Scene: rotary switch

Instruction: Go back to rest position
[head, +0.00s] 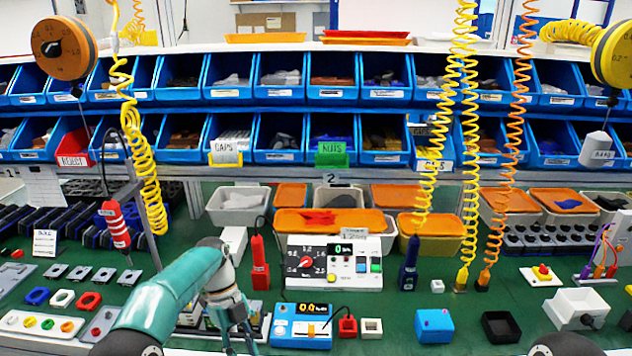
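My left arm, teal and grey, comes in from the bottom left and bends down at the front of the bench. Its dark gripper (236,338) points downward, to the left of the blue meter box, apart from the switch panel. Its fingers are small and dark, and I cannot tell whether they are open or shut. My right gripper is not in view; only a dark rounded part of mine shows at the bottom right edge. The white switch panel (334,275) stands upright at the middle, with a red rotary knob (306,262) on a dark dial and several coloured buttons.
A blue meter box (302,334) sits right of my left gripper. A red hand tool (260,262) and a dark blue tool (408,265) flank the panel. Coiled yellow and orange hoses (499,150) hang down. Blue bins (282,155) line the back. Green bench (400,315) shows between items.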

